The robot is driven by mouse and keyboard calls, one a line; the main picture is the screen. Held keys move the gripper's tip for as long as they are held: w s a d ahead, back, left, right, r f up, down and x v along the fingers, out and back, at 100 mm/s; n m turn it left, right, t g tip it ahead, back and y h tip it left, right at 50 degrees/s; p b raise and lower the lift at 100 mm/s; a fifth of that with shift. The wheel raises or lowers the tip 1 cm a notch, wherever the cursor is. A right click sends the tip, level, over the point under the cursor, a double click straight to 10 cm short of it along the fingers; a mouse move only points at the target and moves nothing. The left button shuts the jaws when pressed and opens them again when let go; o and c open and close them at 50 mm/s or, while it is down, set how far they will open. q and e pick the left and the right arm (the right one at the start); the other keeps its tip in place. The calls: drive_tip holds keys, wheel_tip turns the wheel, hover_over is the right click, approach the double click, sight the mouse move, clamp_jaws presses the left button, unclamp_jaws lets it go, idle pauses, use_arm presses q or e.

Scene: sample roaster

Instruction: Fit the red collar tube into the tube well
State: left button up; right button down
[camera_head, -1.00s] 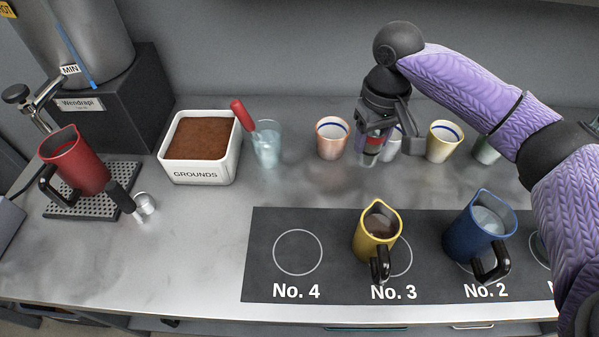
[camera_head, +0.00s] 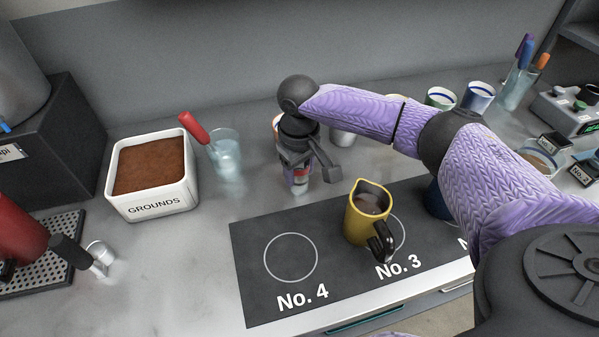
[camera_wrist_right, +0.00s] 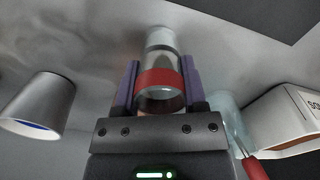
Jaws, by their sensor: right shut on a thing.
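My right gripper (camera_head: 298,178) points down over the counter, behind the No. 4 and No. 3 marks. It is shut on the red collar tube (camera_head: 300,174), a clear tube. In the right wrist view the tube's red collar (camera_wrist_right: 160,80) sits between the two purple fingers (camera_wrist_right: 160,66), and its clear end extends beyond them. The tube looks roughly upright in the head view; its clearance above the counter is hard to tell. I cannot identify the tube well in these frames. My left gripper is out of view.
A glass (camera_head: 226,155) with a red-handled tool (camera_head: 193,128) stands left of the gripper, beside the grounds box (camera_head: 178,196). A yellow pitcher (camera_head: 366,215) stands on No. 3. A grey device (camera_head: 566,112) is at far right. The No. 4 circle (camera_head: 290,258) is empty.

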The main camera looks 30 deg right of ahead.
drive_tip(key=shift+w, duration=0.2)
drive_tip(key=shift+c, duration=0.7)
unclamp_jaws()
drive_tip(key=shift+w+a, duration=0.15)
